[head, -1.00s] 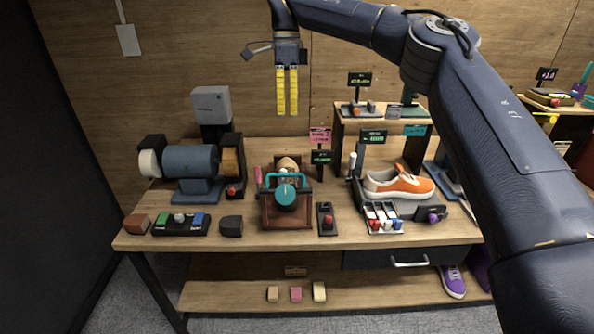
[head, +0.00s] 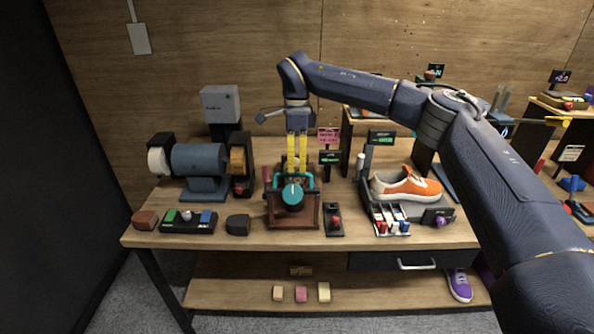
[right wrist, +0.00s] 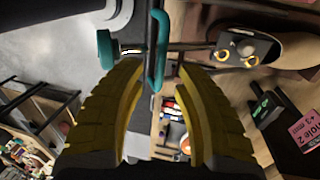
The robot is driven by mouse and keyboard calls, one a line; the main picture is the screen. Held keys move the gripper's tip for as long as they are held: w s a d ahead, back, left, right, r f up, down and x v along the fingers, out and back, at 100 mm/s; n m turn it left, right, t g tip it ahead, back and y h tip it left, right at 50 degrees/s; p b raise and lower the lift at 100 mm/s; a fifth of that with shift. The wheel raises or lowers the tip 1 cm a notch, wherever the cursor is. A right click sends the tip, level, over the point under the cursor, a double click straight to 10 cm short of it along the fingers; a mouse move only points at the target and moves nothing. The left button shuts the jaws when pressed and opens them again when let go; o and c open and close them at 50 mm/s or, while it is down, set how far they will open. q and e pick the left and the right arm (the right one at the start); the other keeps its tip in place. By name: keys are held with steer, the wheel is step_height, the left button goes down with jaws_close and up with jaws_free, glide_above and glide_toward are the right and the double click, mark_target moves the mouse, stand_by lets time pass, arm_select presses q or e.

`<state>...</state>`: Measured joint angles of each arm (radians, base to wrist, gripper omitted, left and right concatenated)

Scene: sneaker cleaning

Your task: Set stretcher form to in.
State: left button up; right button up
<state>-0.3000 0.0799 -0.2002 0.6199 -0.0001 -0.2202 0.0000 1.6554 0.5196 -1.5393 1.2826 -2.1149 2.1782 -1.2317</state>
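The shoe stretcher is a brown block device (head: 308,213) on the bench, with a teal handle bar (head: 309,181), a round teal knob (head: 292,194) and a tan wooden form partly hidden behind them. My right gripper (head: 297,168) points down with its yellow fingers just behind and above the knob, at the handle bar. In the right wrist view its fingers (right wrist: 160,70) are spread apart, and the teal bar (right wrist: 158,50) runs through the gap by the fingertips. I cannot tell whether it touches either finger. My left gripper is not in view.
A grey polishing machine (head: 197,160) stands left of the stretcher. An orange sneaker (head: 407,184) sits on a stand further right.

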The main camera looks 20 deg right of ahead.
steer(key=shift+s+f, duration=0.2)
steer(key=shift+f, duration=0.85)
steer(key=shift+o, duration=0.2)
jaws_close()
